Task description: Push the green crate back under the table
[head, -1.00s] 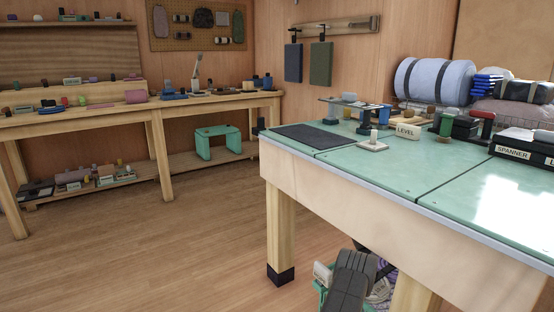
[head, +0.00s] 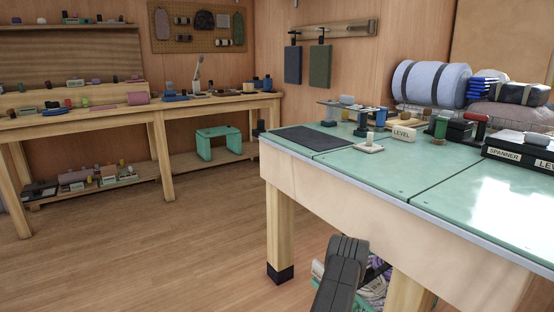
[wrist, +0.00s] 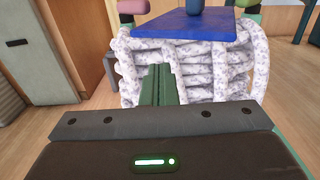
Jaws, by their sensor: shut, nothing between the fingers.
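The green crate (head: 317,284) shows only in small part in the head view, low beside the near legs of the green-topped table (head: 400,180). My arm and a table leg hide most of it. Pale, purple-flecked rope (head: 374,290) lies in it. In the wrist view the coiled rope (wrist: 205,85) fills the middle, with a flat blue thing (wrist: 185,25) on top. My gripper (wrist: 158,70) is shut and empty, its dark green fingers in front of the rope. I cannot tell whether they touch it. The head view does not show the fingers.
The table's wooden leg (head: 281,230) stands left of my arm, and another leg (head: 405,292) right of it. A grey cabinet (wrist: 45,55) is at the left in the wrist view. Open wooden floor (head: 150,250) lies left of the table.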

